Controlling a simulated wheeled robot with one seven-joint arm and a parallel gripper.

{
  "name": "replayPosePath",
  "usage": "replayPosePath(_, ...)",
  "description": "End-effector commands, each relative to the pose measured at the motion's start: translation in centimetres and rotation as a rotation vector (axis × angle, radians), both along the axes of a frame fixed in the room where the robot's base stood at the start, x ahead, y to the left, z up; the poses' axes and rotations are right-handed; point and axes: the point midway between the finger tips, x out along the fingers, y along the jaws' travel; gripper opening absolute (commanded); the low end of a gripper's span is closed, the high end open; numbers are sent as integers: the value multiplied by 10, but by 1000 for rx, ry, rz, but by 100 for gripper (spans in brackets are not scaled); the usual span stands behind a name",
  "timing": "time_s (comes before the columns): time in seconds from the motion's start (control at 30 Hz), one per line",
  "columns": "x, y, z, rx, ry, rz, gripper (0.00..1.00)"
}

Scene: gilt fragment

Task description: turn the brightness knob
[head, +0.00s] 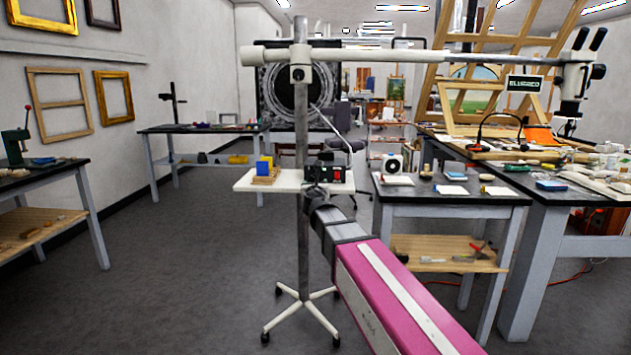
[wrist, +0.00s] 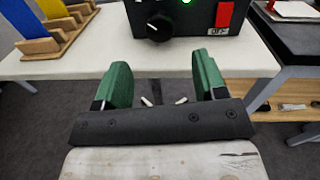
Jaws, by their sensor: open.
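The brightness knob (wrist: 159,28) is a round black dial with a light mark, on the front of a black control box (wrist: 200,12). The box has a lit green lamp (wrist: 186,1) and a red switch (wrist: 225,14) to the right of the knob. My gripper (wrist: 163,78) is open and empty, with its two green-padded fingers spread in front of the box, apart from the knob. In the head view the box (head: 328,173) sits on a white shelf on a stand; the knob is too small to make out there, and my arm reaches toward the box.
The white shelf (head: 251,186) is mounted on a grey pole (head: 301,130) with a wheeled base. Blue and yellow panels in a wooden rack (wrist: 58,37) stand left of the box. A dark-topped table (head: 450,193) stands close on the right. Open floor lies to the left.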

Motion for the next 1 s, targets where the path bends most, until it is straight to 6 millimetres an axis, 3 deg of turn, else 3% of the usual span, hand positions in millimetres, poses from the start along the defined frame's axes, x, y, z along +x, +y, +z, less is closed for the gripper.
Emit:
replayPosePath(0.2, 44, 3, 0, 2, 1, -1, 65)
replayPosePath(0.4, 71, 3, 0, 2, 1, -1, 65)
replayPosePath(0.77, 75, 3, 0, 3, 1, -1, 65)
replayPosePath(0.9, 75, 3, 0, 3, 1, -1, 19)
replayPosePath(1.0, 75, 3, 0, 3, 1, -1, 15)
